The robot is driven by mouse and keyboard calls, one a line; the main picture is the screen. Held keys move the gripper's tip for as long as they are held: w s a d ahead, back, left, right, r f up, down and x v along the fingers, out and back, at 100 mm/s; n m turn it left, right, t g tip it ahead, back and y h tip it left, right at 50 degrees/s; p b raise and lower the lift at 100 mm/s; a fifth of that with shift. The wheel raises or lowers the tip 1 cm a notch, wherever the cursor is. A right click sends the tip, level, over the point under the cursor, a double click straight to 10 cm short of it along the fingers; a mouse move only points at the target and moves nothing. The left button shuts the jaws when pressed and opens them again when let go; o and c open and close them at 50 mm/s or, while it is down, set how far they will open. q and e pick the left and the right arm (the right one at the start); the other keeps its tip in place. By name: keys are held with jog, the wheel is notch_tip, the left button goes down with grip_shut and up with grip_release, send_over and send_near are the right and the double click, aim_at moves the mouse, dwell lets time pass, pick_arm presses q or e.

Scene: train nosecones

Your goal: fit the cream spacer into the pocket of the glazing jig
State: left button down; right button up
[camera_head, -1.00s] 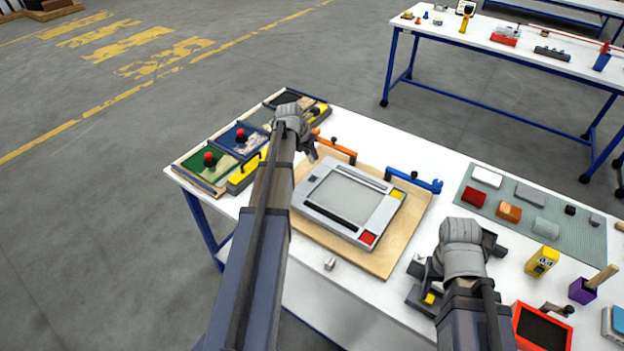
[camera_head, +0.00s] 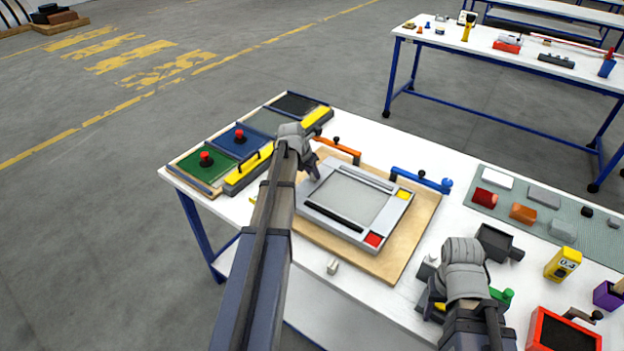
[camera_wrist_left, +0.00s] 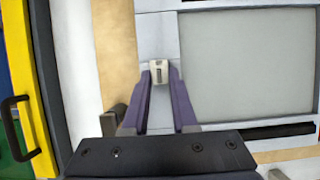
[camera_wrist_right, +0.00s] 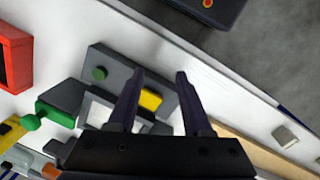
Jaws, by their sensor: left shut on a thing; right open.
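My left gripper (camera_head: 315,170) is shut on the cream spacer (camera_wrist_left: 159,71), a small block with a dark slot, pinched between the fingertips. The spacer shows over the light grey left bar of the glazing jig (camera_wrist_left: 157,35). Whether it touches the bar, and where the pocket lies, I cannot tell. In the head view the jig (camera_head: 322,195) is a grey frame around a pale panel, with red and yellow corner squares, and the gripper is at its left side. My right gripper (camera_wrist_right: 158,75) is open and empty over a dark fixture (camera_wrist_right: 110,68) near the table's front edge.
The jig lies on a wooden board (camera_head: 405,250) with orange (camera_head: 337,148) and blue (camera_head: 420,180) clamps behind. A small pale block (camera_head: 332,266) lies in front. Trays with red knobs (camera_head: 206,158) stand left; a mat (camera_head: 560,209) of blocks lies right.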

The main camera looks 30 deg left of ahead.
pick_arm(q)
jog(key=shift+f, duration=0.25)
pick_arm(e)
jog(key=shift+f, duration=0.25)
pick_arm(q)
jog(key=shift+f, duration=0.2)
pick_arm(e)
jog(key=shift+f, duration=0.2)
pick_arm(q)
jog(key=c, duration=0.7)
grip_release()
jog(key=shift+r, duration=0.1)
pick_arm(e)
jog(key=shift+r, duration=0.1)
pick_arm(q)
jog(key=shift+s+r+p, duration=0.25)
jog(key=shift+r+p, duration=0.45)
pick_arm(e)
jog(key=shift+r, duration=0.7)
pick_arm(q)
jog(key=p+v, duration=0.9)
jog(key=v, duration=0.1)
jog(key=shift+s+r+p, duration=0.2)
jog(key=shift+r+p, duration=0.15)
pick_arm(e)
notch_tip(320, 180, up, 10)
jog(key=shift+f, duration=0.15)
